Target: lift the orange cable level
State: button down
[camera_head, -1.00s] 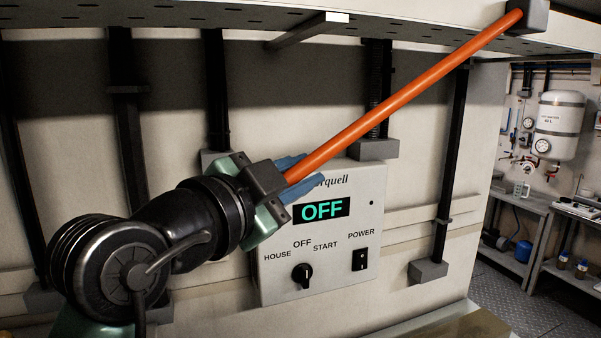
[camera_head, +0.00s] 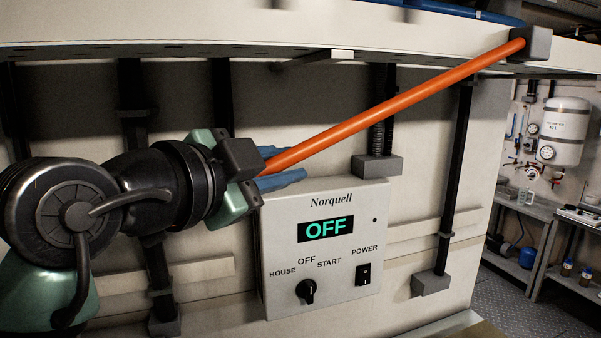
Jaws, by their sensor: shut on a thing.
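The orange cable (camera_head: 390,108) runs straight as a slanted line across the upper middle of the head view. Its right end sits at a dark grey block (camera_head: 530,44) on the edge of the pale shelf. Its left end is lower, at my gripper (camera_head: 272,163). My gripper is shut on the cable's left end, with blue fingers around it. The exact contact is partly hidden by the gripper body. The cable slopes down from right to left.
A grey Norquell control box (camera_head: 325,250) reading OFF, with a knob and power switch, is just below my gripper. The pale shelf (camera_head: 200,38) spans above. Dark vertical pipes (camera_head: 452,170) line the wall. A workbench (camera_head: 550,225) and tank stand at the right.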

notch_tip(320, 180, up, 10)
jog(key=s+a+m+g+y+p, duration=0.1)
jog(key=a+p, duration=0.1)
jog(key=p, duration=0.5)
jog(key=shift+a+r+m+g+y, duration=0.15)
jog(key=shift+a+m+g+y, duration=0.15)
jog(key=shift+a+g, duration=0.1)
jog(key=c, duration=0.9)
grip_release()
jog(key=shift+c, duration=0.2)
jog(key=shift+o, duration=0.9)
